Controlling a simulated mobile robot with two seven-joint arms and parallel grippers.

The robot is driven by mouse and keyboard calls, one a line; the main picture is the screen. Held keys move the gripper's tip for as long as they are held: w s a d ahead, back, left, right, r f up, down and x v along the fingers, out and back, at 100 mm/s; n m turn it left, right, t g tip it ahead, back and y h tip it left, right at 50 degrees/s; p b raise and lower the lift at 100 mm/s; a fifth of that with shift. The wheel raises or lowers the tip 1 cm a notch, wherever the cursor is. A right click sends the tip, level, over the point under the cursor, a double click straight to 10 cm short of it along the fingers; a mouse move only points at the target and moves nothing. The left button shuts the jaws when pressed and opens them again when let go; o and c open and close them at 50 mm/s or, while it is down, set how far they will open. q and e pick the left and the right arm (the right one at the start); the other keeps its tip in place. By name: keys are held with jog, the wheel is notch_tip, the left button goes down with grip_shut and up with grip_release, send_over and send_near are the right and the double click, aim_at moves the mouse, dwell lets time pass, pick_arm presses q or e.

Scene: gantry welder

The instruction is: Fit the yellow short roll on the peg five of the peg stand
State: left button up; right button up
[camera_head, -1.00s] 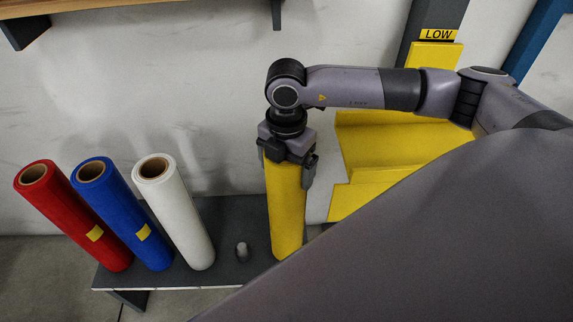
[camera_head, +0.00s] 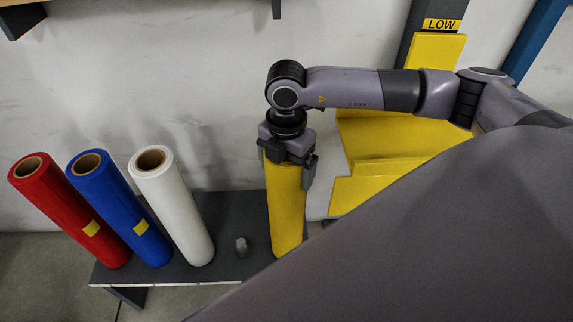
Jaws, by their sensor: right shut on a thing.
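The yellow roll (camera_head: 286,212) stands roughly upright at the right end of the dark peg stand (camera_head: 222,212). My right gripper (camera_head: 287,160) is shut on its top end from above. The roll's lower end is at the stand's surface; whether it is around a peg there is hidden. A short grey peg (camera_head: 242,246) stands bare just left of the yellow roll. My left gripper is not in view.
A red roll (camera_head: 70,212), a blue roll (camera_head: 120,208) and a white roll (camera_head: 174,206) stand left on the stand. A yellow stepped structure (camera_head: 385,145) with a LOW sign (camera_head: 441,25) is behind right. A wall is behind the stand.

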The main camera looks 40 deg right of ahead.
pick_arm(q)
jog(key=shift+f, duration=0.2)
pick_arm(e)
jog(key=shift+w, duration=0.1)
jog(key=o, duration=1.7)
jog(key=shift+f, duration=0.3)
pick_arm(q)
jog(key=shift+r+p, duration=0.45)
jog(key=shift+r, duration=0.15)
pick_arm(e)
notch_tip(320, 180, up, 8)
jog(key=shift+f, duration=0.15)
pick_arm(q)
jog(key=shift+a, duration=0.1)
pick_arm(e)
jog(key=shift+a, duration=0.15)
